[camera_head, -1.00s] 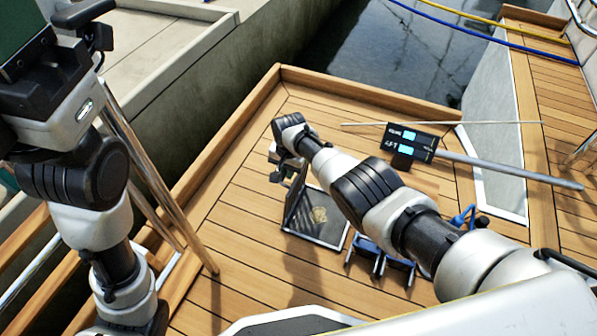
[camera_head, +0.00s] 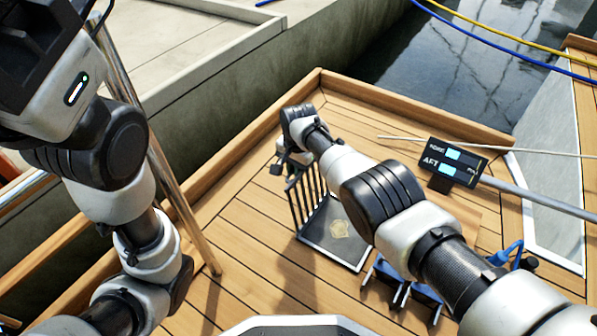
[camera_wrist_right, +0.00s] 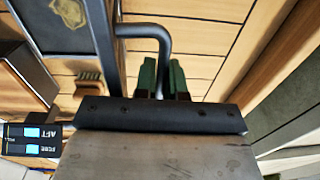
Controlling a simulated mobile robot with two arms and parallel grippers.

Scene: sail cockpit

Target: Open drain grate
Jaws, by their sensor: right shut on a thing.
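The drain grate (camera_head: 306,201), a dark slatted panel, stands raised at a steep tilt along the left side of its square drain frame (camera_head: 334,264) in the wooden deck. The drain's dark inside, with a tan emblem (camera_head: 338,229), is uncovered. My right gripper (camera_head: 290,160) is at the grate's raised upper edge. In the right wrist view, its green fingertips (camera_wrist_right: 163,78) are shut on the grey bent handle (camera_wrist_right: 144,31), beside the grate's dark edge. My left gripper (camera_head: 45,35) is at the upper left, its fingertips cut off by the picture edge.
A black AFT display (camera_head: 452,162) on a grey pole is at the right. A blue stand (camera_head: 405,285) is by the drain, partly behind my right arm. A metal rail (camera_head: 170,180) rises at the left. A raised wooden edge (camera_head: 410,112) borders the deck, with water beyond.

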